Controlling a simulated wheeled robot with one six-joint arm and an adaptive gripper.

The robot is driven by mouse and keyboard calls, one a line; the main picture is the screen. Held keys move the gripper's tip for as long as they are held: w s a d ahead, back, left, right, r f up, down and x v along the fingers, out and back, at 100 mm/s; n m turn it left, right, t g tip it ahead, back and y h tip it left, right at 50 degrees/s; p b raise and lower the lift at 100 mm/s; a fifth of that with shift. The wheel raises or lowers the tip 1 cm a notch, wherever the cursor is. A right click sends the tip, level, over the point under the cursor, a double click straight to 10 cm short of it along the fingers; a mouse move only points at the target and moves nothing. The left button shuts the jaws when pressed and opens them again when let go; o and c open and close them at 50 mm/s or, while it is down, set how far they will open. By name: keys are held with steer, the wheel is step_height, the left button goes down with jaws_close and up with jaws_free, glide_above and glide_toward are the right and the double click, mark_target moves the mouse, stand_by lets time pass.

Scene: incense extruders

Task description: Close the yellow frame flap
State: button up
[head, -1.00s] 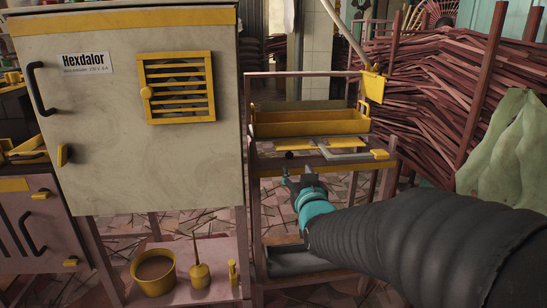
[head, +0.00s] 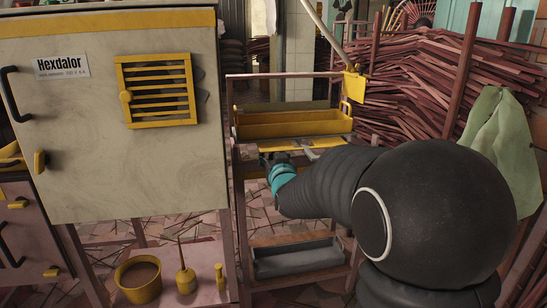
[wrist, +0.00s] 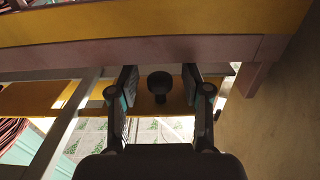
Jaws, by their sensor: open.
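A yellow flap (head: 278,145) lies in the metal frame under the yellow trough, at the middle of the head view. In the wrist view a yellow panel (wrist: 30,98), which looks like this flap, crosses behind the fingers. A dark round knob (wrist: 160,83) shows in front of it. My gripper (wrist: 160,75) is open, with one finger on each side of the knob and visible gaps between. In the head view my gripper (head: 272,160) is at the front of the frame, just below the flap. My arm hides the frame's right part.
The yellow trough (head: 290,124) sits above the flap. A large pale cabinet (head: 110,170) with a yellow louvred grille (head: 158,92) stands close on the left. A grey tray (head: 295,257) is low in the frame. Bundled reddish sticks (head: 420,85) fill the back right.

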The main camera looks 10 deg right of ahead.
steer(key=shift+c, duration=0.2)
jaws_close()
steer(key=shift+r, duration=0.15)
